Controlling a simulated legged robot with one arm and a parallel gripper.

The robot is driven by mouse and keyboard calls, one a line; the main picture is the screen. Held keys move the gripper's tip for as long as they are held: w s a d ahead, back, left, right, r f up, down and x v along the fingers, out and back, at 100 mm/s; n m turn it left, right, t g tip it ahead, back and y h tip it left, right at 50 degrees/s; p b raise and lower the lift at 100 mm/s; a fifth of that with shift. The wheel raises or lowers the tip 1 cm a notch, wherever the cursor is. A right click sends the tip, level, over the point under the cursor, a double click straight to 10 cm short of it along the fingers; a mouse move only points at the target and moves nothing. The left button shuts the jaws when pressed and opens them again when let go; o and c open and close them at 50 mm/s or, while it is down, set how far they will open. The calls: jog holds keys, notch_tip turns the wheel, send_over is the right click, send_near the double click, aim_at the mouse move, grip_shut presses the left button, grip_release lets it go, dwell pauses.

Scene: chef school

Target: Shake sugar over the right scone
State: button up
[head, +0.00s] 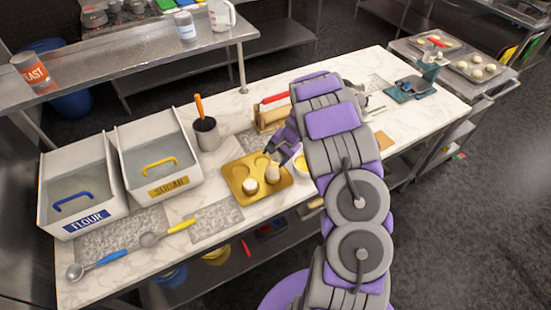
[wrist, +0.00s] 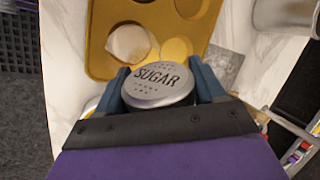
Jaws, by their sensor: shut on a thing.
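My gripper (wrist: 160,92) is shut on the sugar shaker (wrist: 160,84). Its round silver lid, marked SUGAR, faces the wrist camera. A yellow muffin tray (head: 238,183) lies on the marble counter; it also shows in the wrist view (wrist: 98,40), just beyond the shaker. A pale scone (head: 250,185) sits in its left front cup. A beige rounded shape (head: 272,173) stands to the right, close under my gripper (head: 279,152); I cannot tell whether it is the right scone or part of the shaker. The wrist view shows a pale scone (wrist: 128,43) beside a yellow round (wrist: 176,50).
Flour (head: 85,216) and sugar (head: 168,188) bins stand at left. A blue scoop (head: 98,265) and a yellow scoop (head: 167,232) lie in front. A utensil crock (head: 207,134) stands behind the tray. A bowl (head: 301,171) sits to its right, partly behind my arm.

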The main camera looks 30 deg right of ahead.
jog(key=shift+d+f+h+b, duration=0.3)
jog(key=shift+f+h+b, duration=0.1)
jog(key=shift+b, duration=0.9)
jog(key=t+b, duration=0.1)
jog(key=b, duration=0.2)
jog(key=shift+f+h+b, duration=0.1)
jog(key=shift+h+b, duration=0.25)
jog(key=shift+h, duration=0.05)
jog(key=shift+a, duration=0.15)
